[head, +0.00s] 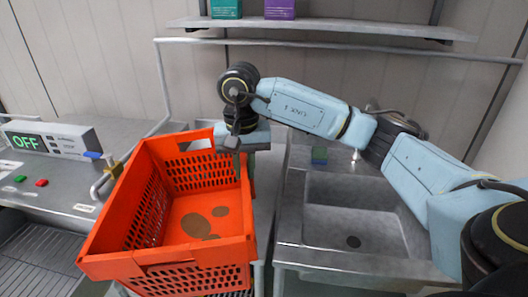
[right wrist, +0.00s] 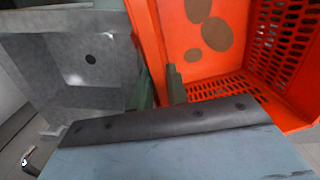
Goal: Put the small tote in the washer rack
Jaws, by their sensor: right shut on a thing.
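The orange tote (head: 170,258) is in the middle left of the head view, open side up, with slotted walls and brown stains on its inside floor. My right gripper (head: 238,155) is shut on the tote's right wall, near the far right corner. In the right wrist view the gripper's fingers (right wrist: 160,90) straddle the orange wall, and the tote (right wrist: 240,65) fills the upper right. What lies under the tote is mostly hidden, and I cannot tell whether it rests on something. I cannot make out the washer rack for certain. My left gripper is out of view.
A metal sink (head: 352,242) is right of the tote. A control box (head: 65,142) reading OFF stands on the left counter, with a blue-and-yellow handle (head: 108,165) close to the tote. A ribbed grey surface (head: 35,255) is at lower left. A shelf (head: 330,28) runs above.

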